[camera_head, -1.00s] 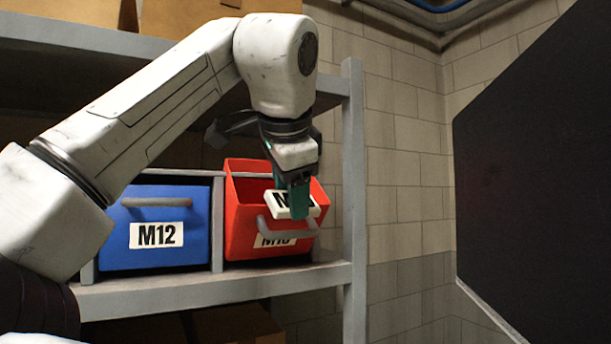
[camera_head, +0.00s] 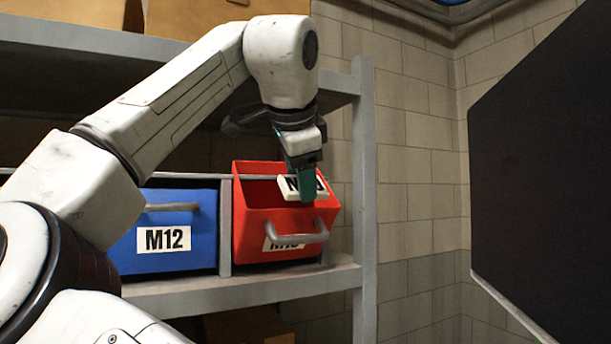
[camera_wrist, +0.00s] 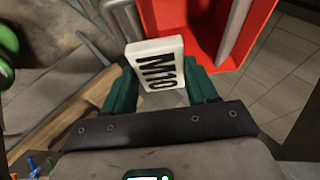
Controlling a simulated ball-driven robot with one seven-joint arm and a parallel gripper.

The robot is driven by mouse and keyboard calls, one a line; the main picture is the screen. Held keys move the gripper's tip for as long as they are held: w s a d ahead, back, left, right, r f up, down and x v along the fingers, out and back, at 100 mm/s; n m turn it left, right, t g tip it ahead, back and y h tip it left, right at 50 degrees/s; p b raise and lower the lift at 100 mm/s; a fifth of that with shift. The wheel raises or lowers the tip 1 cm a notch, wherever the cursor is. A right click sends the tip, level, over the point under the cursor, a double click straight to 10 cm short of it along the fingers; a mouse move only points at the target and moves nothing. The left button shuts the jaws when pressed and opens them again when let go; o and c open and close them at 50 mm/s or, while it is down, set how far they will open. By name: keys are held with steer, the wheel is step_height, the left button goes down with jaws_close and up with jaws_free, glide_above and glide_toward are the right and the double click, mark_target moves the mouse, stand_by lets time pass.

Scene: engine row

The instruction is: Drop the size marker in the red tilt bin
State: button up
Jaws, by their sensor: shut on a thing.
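The size marker (camera_head: 303,187) is a white block with black lettering; it reads M10 in the wrist view (camera_wrist: 158,68). My gripper (camera_head: 303,195), with green fingers, is shut on it; the fingers also show in the wrist view (camera_wrist: 160,95). The red tilt bin (camera_head: 245,225) stands tilted open on the shelf, with a grey handle and a partly hidden label on its front. In the head view the marker overlaps the bin's upper front opening. In the wrist view the red bin (camera_wrist: 268,22) lies beyond the marker, to the right. I cannot tell if they touch.
A blue bin (camera_head: 190,255) labelled M12 is left of the red bin, behind a grey divider. A grey shelf post (camera_head: 364,200) stands right of the red bin, and a shelf board (camera_head: 180,50) runs above. A dark panel (camera_head: 540,180) fills the right side.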

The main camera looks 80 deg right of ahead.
mark_target(294, 176)
steer(key=shift+w+d+r, duration=0.3)
steer(key=shift+w+d, duration=0.1)
steer(key=shift+d, duration=0.05)
steer(key=shift+w+d+r+p, duration=0.5)
steer(key=shift+d+p, duration=0.05)
steer(key=shift+p, duration=0.7)
steer(key=shift+w+d+r, duration=0.25)
steer(key=shift+w+d, duration=0.4)
steer(key=shift+d, duration=0.15)
steer(key=o, duration=1.1)
steer(key=shift+o, duration=0.2)
steer(key=shift+r, duration=0.1)
steer(key=b+v, duration=0.1)
steer(key=v, duration=0.9)
steer(key=shift+a+r+b, duration=0.2)
steer(key=shift+r+b, duration=0.05)
steer(key=shift+b, duration=0.05)
